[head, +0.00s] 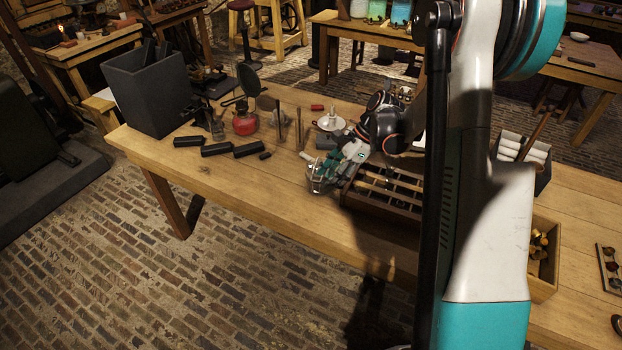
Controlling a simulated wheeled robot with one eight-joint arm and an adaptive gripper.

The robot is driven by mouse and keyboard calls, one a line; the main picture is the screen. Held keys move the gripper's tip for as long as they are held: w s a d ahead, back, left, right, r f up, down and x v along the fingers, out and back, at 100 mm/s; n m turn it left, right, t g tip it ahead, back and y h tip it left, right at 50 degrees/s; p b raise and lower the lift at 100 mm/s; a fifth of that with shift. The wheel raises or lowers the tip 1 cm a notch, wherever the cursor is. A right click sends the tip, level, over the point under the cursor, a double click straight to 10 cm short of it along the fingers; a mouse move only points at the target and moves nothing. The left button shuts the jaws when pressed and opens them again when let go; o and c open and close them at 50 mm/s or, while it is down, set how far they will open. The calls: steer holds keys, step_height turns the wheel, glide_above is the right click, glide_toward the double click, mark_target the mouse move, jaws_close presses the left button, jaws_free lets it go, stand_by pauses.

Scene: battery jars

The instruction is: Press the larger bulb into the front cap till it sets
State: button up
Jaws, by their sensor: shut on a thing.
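My gripper (336,171) is over the front part of the long wooden table, left of the compartment tray. It is shut on a clear, glassy, rounded thing (317,184) that looks like a bulb. This thing is at the table's front edge in the picture. It is small, and the fingers partly cover it, so I cannot tell its size against another bulb or whether it touches anything below. I cannot make out the front cap or a second bulb.
The divided wooden tray (381,203) is right of my gripper. My arm hides much of the table's right. The table's front left is clear.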

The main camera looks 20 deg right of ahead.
steer(key=s+d+r+m+t+h+p, duration=0.1)
steer(key=s+d+r+m+t+h, duration=0.2)
steer(key=d+m, duration=0.65)
steer(key=s+d+m+t+h+p, duration=0.1)
steer(key=s+d+m+t+h, duration=0.25)
steer(key=d+m, duration=0.6)
steer(key=shift+n+g+h, duration=0.25)
steer(key=shift+n+g, duration=0.2)
steer(key=shift+n, duration=0.45)
steer(key=shift+s+d+f+b, duration=0.1)
steer(key=shift+d+f+b, duration=0.2)
steer(key=shift+f+b, duration=0.35)
steer(key=shift+s+d+f+b, duration=0.1)
steer(key=shift+d+f+b, duration=0.25)
steer(key=shift+f, duration=0.4)
steer(key=shift+d+f+b, duration=0.25)
steer(key=shift+f+b, duration=0.35)
steer(key=shift+f, duration=0.1)
steer(key=shift+w+f+b, duration=0.15)
steer(key=shift+f+b, duration=0.1)
steer(key=shift+b, duration=0.1)
steer(key=shift+f+b, duration=1.2)
steer(key=shift+b, duration=0.55)
stand_by(1.0)
